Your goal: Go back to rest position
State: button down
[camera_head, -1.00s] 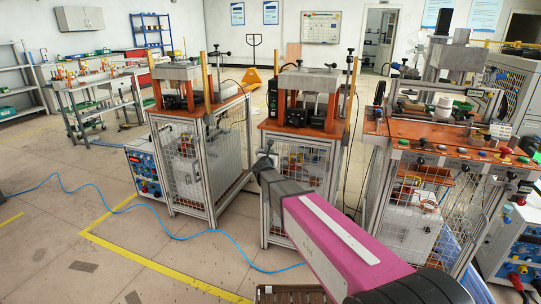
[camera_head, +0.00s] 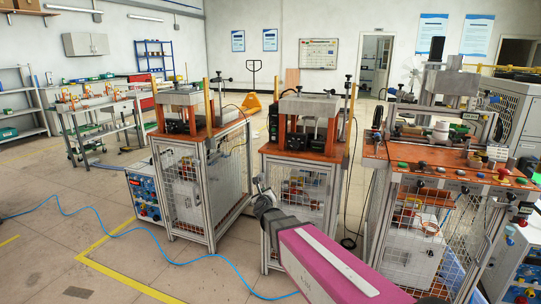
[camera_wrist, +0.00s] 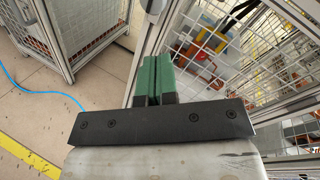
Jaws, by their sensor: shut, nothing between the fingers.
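My gripper (camera_wrist: 154,80) shows in the wrist view, with its two green fingers shut together and nothing between them. Behind the fingers is the wire-mesh side of a metal-framed machine stand (camera_wrist: 222,45). The fingertips appear in front of this stand, and the gap to it is hard to judge. In the head view my magenta arm reaches in from the lower right toward the middle machine (camera_head: 305,145). The fingers cannot be made out there.
A left machine (camera_head: 200,150) and a right machine (camera_head: 430,165) flank the middle one. A blue hose (camera_head: 130,229) and yellow floor tape (camera_head: 105,240) lie on the tiles. The floor at the left is mostly clear. A shelf rack (camera_head: 20,105) stands far left.

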jog(key=s+d+f+n+g, duration=0.4)
jog(key=s+d+n, duration=0.3)
jog(key=n, duration=0.3)
jog(key=s+d+f+n+g, duration=0.5)
jog(key=s+d+n+g, duration=0.2)
jog(key=s+d+n, duration=0.1)
jog(key=s+d+f+n+g, duration=0.5)
jog(key=s+d+n+g, duration=0.1)
jog(key=s+n, duration=0.4)
jog(key=shift+s+d+n+h, duration=0.3)
jog(key=shift+s+d+n, duration=0.05)
jog(key=shift+d+n, duration=0.45)
jog(key=shift+a, duration=0.1)
